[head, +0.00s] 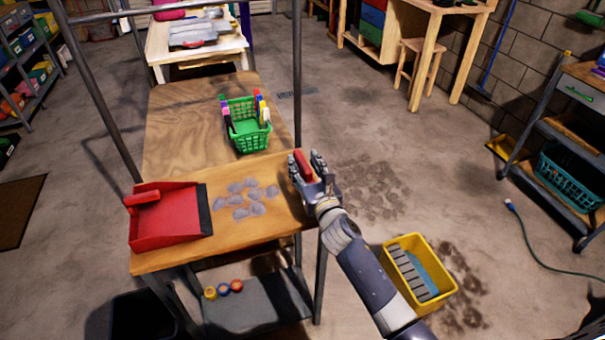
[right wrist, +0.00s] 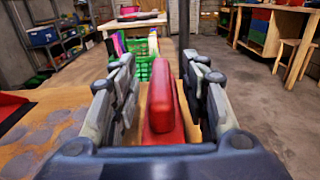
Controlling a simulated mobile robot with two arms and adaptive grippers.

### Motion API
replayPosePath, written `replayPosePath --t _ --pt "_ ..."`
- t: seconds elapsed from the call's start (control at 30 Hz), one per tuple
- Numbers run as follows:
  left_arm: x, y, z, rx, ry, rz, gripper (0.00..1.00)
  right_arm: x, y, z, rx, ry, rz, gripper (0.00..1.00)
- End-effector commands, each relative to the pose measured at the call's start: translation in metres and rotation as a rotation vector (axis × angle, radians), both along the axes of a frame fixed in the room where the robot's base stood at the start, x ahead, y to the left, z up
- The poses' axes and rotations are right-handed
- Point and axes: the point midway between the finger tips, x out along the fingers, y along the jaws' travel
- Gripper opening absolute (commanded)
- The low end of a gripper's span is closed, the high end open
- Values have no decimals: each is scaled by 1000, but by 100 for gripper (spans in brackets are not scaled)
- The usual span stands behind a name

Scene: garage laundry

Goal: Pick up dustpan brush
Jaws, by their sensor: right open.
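The red dustpan brush (head: 303,165) is at the right edge of the wooden table (head: 180,110). In the right wrist view the red brush (right wrist: 161,105) stands between the two fingers. My right gripper (head: 306,162) is open around it, with a gap visible on both sides. The brush's lower part is hidden by the gripper. The red dustpan (head: 165,225) lies at the table's near left, its handle to the left. My left gripper is not in view.
Grey dust patches (head: 245,198) lie between dustpan and brush. A green basket (head: 247,130) with bottles stands behind them. A metal post (head: 297,75) rises close behind my right gripper. A yellow bucket (head: 418,268) stands on the floor at right.

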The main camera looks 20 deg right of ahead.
Motion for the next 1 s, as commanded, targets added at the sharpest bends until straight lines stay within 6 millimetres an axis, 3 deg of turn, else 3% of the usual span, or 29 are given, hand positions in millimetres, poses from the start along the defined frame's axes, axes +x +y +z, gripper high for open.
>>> replayPosePath --t 0.27,0.47,1.0 --pt "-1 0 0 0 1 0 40 4 0 0 1 0 -1 42" --pt "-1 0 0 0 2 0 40 3 0 0 0 0 0 1" --pt "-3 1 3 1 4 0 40 4 -1 10 -2 -2 0 0"
